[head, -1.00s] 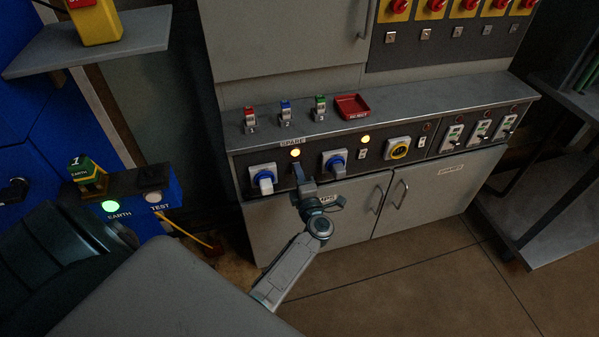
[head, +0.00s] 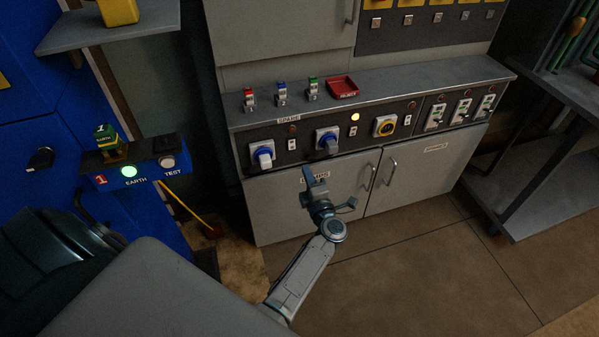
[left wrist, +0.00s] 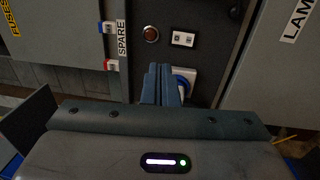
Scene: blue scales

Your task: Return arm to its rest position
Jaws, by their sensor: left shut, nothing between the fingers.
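My left gripper (head: 309,174) is shut and empty. In the head view it hangs in front of the grey cabinet doors, just below the dark control panel (head: 220,150). It appears apart from the panel. In the left wrist view its two fingers (left wrist: 160,84) are pressed together, overlapping a blue rotary knob (left wrist: 187,80) on a white plate. The head view shows a left blue knob (head: 263,154) and a middle blue knob (head: 327,141). The SPARE lamp (head: 292,129) is dark; the lamp right of it (head: 355,117) glows yellow. My right gripper is not in view.
Red, blue and green tagged items and a red tray (head: 342,87) sit on the ledge. A blue box (head: 134,166) with a lit green EARTH button stands left. A grey shelf rack (head: 545,190) stands right. Open floor (head: 420,265) lies before the cabinet.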

